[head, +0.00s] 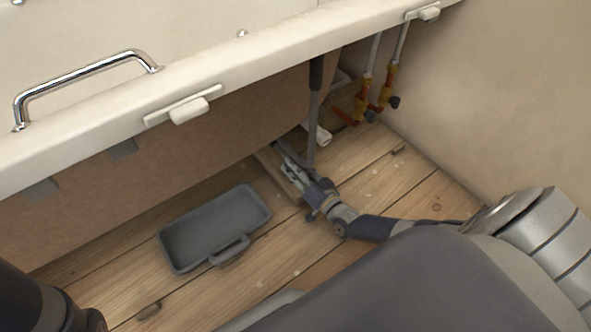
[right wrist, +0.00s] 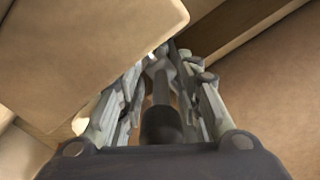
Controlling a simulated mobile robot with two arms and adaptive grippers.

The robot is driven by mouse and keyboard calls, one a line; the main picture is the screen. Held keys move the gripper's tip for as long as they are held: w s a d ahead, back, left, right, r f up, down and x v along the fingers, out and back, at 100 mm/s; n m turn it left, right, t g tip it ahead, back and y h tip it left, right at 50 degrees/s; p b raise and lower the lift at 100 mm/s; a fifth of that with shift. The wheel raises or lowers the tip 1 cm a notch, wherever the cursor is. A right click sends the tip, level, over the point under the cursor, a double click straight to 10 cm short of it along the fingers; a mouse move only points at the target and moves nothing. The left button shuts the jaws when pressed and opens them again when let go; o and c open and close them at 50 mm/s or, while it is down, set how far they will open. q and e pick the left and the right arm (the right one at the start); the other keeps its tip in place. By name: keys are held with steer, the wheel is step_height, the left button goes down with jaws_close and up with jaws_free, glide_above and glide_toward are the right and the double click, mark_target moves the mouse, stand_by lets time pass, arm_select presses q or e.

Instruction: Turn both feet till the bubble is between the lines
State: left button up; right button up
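The pale tub rim (head: 245,72) runs across the head view. A small pale level housing (head: 188,110) sits on its front edge, and a similar one (head: 428,13) sits at the far right end. Their bubbles cannot be made out. A grey upright leg (head: 313,115) with a dark upper part stands under the tub. My right gripper (head: 281,150) is low under the tub, beside the leg's lower end. In the right wrist view its fingers (right wrist: 165,75) flank a dark cylinder (right wrist: 160,126) with a pale rod; contact is unclear. My left gripper is out of view.
A grey tray (head: 212,222) lies on the plank floor, left of my right gripper. Pipes with red and orange valves (head: 376,97) stand in the back corner by the right wall. A chrome handle (head: 85,78) rises from the tub rim. Bare floor (head: 385,190) shows on the right.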

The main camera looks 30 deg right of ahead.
steer(key=shift+w, duration=0.15)
jaws_close()
steer(key=shift+a+r+m+h+p, duration=0.2)
steer(key=shift+m+h+p, duration=0.1)
steer(key=shift+p, duration=0.25)
steer(key=shift+a+m+h+p, duration=0.15)
steer(key=shift+m+h+p, duration=0.45)
steer(key=shift+h, duration=0.3)
steer(key=shift+a+m+h+p, duration=0.1)
steer(key=shift+m+h+p, duration=0.35)
steer(key=shift+h, duration=0.35)
steer(key=shift+w+a+m+g+h, duration=0.15)
steer(key=shift+m+g+h, duration=0.15)
steer(key=shift+m+h, duration=0.45)
steer(key=shift+f+h, duration=0.1)
steer(key=shift+h, duration=0.25)
